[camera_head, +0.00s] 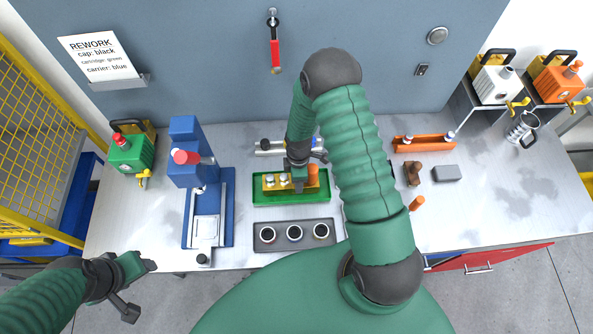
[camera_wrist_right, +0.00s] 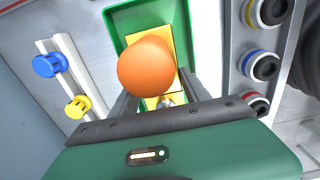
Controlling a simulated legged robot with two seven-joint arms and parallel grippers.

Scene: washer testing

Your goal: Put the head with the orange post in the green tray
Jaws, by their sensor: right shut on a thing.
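The head with the orange post shows its orange round top (camera_wrist_right: 146,66) between the fingers of my right gripper (camera_wrist_right: 160,98) in the wrist view. In the head view the orange post (camera_head: 313,174) stands at the right part of the green tray (camera_head: 262,201). My right gripper (camera_head: 299,172) is shut on the head, low over the tray. A yellow block (camera_wrist_right: 160,42) lies under it, inside the tray's walls. Whether the head touches the tray floor is hidden. My left gripper (camera_head: 140,264) is away at the lower left, holding nothing visible; its finger gap is unclear.
A blue press (camera_head: 185,150) stands left. A green canister (camera_head: 130,153), an orange rail (camera_head: 421,143), a brown part (camera_head: 412,173) and a grey block (camera_head: 446,173) are on the table.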

